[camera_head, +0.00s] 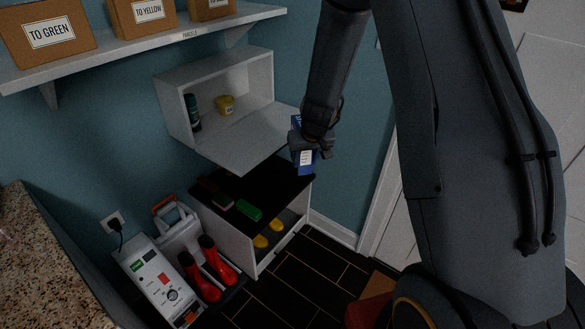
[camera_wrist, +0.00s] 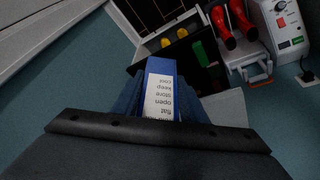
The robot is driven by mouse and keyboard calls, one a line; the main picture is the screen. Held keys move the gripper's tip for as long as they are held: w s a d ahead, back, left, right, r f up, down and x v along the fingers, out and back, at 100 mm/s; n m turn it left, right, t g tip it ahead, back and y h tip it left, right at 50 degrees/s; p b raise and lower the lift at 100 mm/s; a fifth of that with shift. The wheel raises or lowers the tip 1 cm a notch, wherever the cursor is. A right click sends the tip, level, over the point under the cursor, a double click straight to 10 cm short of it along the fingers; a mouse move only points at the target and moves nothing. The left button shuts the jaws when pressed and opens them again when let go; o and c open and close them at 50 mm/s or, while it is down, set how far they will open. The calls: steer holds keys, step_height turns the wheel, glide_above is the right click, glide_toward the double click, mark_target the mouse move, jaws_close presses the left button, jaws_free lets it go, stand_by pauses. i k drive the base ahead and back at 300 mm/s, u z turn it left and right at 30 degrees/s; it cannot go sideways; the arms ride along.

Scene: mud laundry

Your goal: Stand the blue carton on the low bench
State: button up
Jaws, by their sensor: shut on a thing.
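The blue carton (camera_head: 304,160) has a white printed label and hangs from my gripper (camera_head: 309,145) near the right end of the low bench. In the wrist view the carton (camera_wrist: 160,88) sits between the fingers of my gripper (camera_wrist: 150,105), with its label text upside down. My gripper is shut on it. The low bench (camera_head: 287,186) has a black top and a white open-fronted body. In the head view the carton overlaps the bench's back right corner; I cannot tell whether it touches the top. Part of the carton is hidden by my gripper.
A green block (camera_head: 249,210) and dark red items lie on the bench's left part. An open wall cabinet (camera_head: 237,145) with its flap down juts out above the bench. Red boots (camera_head: 216,260) and a white machine (camera_head: 158,281) stand at left. The bench's right part looks clear.

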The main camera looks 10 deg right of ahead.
mark_target(279, 189)
steer(key=k, duration=0.95)
steer(key=z, duration=0.65)
steer(key=i, duration=1.2)
steer(key=u, duration=1.85)
